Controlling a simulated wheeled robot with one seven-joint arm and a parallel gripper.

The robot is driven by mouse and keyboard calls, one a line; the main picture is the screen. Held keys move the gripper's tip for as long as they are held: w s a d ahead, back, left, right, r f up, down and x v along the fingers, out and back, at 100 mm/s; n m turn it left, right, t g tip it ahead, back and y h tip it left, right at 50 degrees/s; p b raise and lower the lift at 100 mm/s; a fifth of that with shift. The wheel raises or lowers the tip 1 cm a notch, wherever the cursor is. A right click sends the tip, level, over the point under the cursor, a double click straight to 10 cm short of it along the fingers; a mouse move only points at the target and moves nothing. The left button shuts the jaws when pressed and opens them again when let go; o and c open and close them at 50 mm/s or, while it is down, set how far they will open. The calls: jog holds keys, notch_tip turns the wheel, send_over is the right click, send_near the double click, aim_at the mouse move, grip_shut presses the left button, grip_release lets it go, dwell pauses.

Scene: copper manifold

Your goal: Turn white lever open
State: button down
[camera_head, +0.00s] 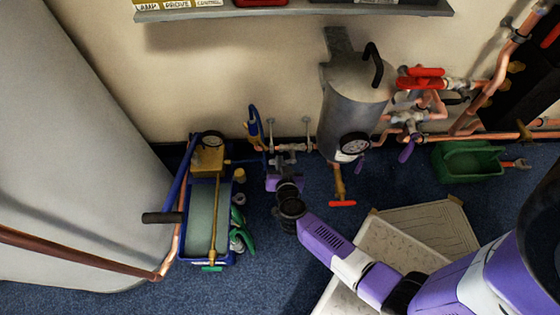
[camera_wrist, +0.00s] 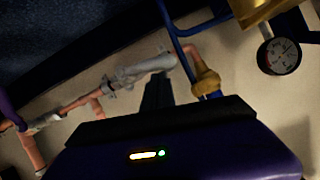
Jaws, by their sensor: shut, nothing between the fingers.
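A pale grey-white valve fitting with a long handle-like part (camera_wrist: 145,68) sits on the copper pipe in the wrist view. In the head view it appears to be the pale fitting (camera_head: 290,148) low on the wall, left of the grey tank. I cannot tell its lever's exact angle. My gripper (camera_wrist: 157,80) is shut and empty, its dark fingers just below the pale fitting in the picture. Whether they touch it is unclear. In the head view my purple gripper (camera_head: 284,180) is in front of the fitting, with its fingertips hard to make out.
The grey tank (camera_head: 352,108) with a gauge stands to the right, with a red lever (camera_head: 342,203) below it. A blue-framed pump (camera_head: 210,220) stands left. A blue handle (camera_head: 254,122) rises near the fitting. A green box (camera_head: 467,161) lies at the right.

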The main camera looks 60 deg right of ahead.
jog(key=shift+w+r+p, duration=0.1)
jog(key=shift+p, duration=0.25)
jog(key=shift+w+a+f+n+p, duration=0.25)
jog(key=shift+f+p, duration=0.2)
jog(key=shift+p, duration=0.3)
jog(key=shift+w+a+f+n+p, duration=0.1)
jog(key=shift+f+n+p, duration=0.3)
jog(key=shift+p, duration=0.3)
jog(key=s+a+r+p, duration=0.5)
jog(key=r+p, duration=0.3)
jog(key=p, duration=0.2)
jog(key=shift+a, duration=0.75)
jog(key=shift+r+m, duration=0.1)
jog(key=shift+m, duration=0.15)
